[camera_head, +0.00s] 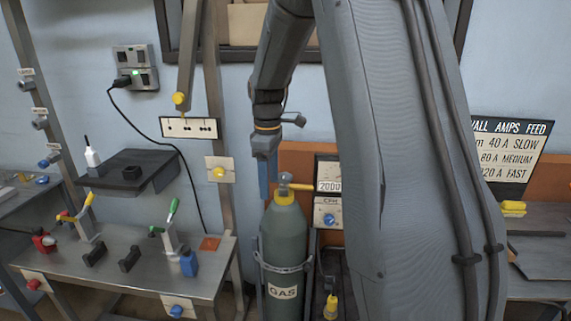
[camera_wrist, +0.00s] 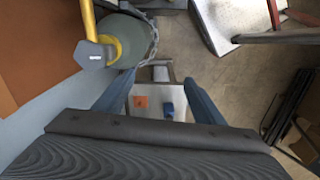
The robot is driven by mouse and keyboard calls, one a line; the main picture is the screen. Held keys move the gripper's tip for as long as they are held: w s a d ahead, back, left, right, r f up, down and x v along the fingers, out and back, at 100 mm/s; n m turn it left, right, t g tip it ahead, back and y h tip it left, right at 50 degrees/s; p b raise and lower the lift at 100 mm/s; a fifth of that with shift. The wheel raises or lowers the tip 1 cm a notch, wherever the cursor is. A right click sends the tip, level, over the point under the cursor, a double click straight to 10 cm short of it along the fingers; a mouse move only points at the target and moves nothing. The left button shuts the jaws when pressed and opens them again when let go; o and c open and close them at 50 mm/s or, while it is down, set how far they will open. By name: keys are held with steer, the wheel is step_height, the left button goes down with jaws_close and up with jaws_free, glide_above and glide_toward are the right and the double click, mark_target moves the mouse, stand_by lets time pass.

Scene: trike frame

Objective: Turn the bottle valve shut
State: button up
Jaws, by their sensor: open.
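The green-grey gas bottle (camera_head: 285,240) stands upright in the head view, with a "GAS" label and a yellow collar. Its valve (camera_head: 286,188) sits on top, with a yellow lever pointing right. My gripper (camera_head: 264,180) points down just left of the valve, at about its height. In the wrist view my gripper (camera_wrist: 160,76) is open, with nothing between its two blue fingers. The valve's far side is hidden.
A gauge box (camera_head: 329,175) reading 2000 stands close right of the bottle. A metal bench (camera_head: 130,265) with clamps and a blue block (camera_head: 188,263) stands at left. A steel post (camera_head: 219,100) rises behind. My arm hides much of the right side.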

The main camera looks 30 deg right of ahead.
mark_target(284, 176)
steer(key=w+d+r+n, duration=0.1)
steer(key=w+d+n, duration=0.1)
steer(key=w+d, duration=0.1)
steer(key=w+d+r+n+p, duration=0.1)
steer(key=w+d, duration=0.2)
steer(key=w+d+r+n+p, duration=0.1)
steer(key=w+d+r+n, duration=0.1)
steer(key=d, duration=0.1)
steer(key=shift+w+d+n, duration=0.15)
steer(key=shift+w+n, duration=0.15)
steer(key=shift+w, duration=0.1)
steer(key=shift+f, duration=0.3)
steer(key=shift+f+p, duration=1.1)
steer(key=shift+f, duration=2.5)
steer(key=c, duration=1)
steer(key=shift+c, duration=0.2)
